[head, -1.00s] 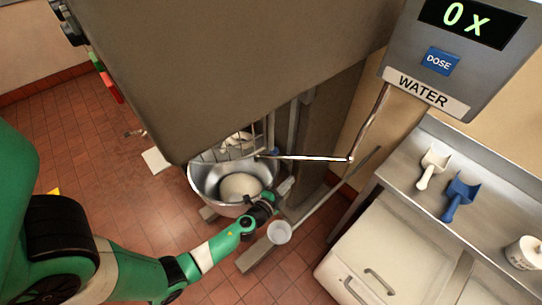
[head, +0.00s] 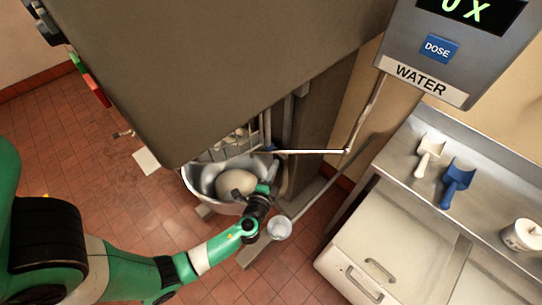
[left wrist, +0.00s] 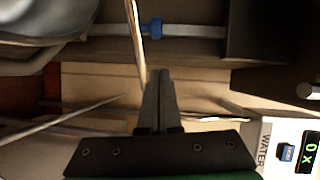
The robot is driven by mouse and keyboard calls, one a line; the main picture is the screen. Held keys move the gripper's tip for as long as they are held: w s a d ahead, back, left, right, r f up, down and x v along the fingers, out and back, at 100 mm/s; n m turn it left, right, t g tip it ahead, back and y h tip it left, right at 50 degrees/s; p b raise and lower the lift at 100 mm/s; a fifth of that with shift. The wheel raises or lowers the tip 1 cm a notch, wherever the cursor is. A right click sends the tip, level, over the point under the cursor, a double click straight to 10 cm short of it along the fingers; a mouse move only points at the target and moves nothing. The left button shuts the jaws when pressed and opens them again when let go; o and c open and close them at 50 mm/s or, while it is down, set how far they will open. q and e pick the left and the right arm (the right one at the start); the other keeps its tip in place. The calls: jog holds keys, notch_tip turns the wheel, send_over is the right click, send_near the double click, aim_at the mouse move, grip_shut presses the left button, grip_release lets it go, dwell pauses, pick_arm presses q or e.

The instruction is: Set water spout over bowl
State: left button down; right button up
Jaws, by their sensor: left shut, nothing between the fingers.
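The water spout (head: 310,152) is a thin, shiny rod that runs left from the pipe below the WATER panel, with its left end by the rear right rim of the steel bowl. The bowl (head: 200,181) stands under the big mixer and holds a pale lump of dough (head: 236,184). My left gripper (head: 270,180) is by the bowl's right rim, below the spout in the picture. In the left wrist view its fingers (left wrist: 162,75) are shut and empty. A slim rod (left wrist: 136,40) passes close to their tips there; I cannot tell whether it touches. My right gripper is not in view.
The mixer body (head: 210,70) overhangs the bowl. The WATER panel (head: 450,40) with a blue DOSE button is at upper right. A steel counter (head: 400,180) with a white and a blue scoop stands right.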

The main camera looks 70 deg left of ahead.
aim_at(270, 149)
pick_arm(q)
jog(key=a, duration=0.3)
jog(key=w+a+f, duration=0.1)
jog(key=a, duration=0.1)
jog(key=shift+a, duration=0.25)
jog(key=shift+w+a+b, duration=0.15)
jog(key=shift+a+b, duration=0.25)
jog(key=a, duration=0.1)
jog(key=w+a+b, duration=0.1)
jog(key=a, duration=0.1)
jog(key=shift+s+f, duration=0.1)
jog(key=shift+d, duration=0.15)
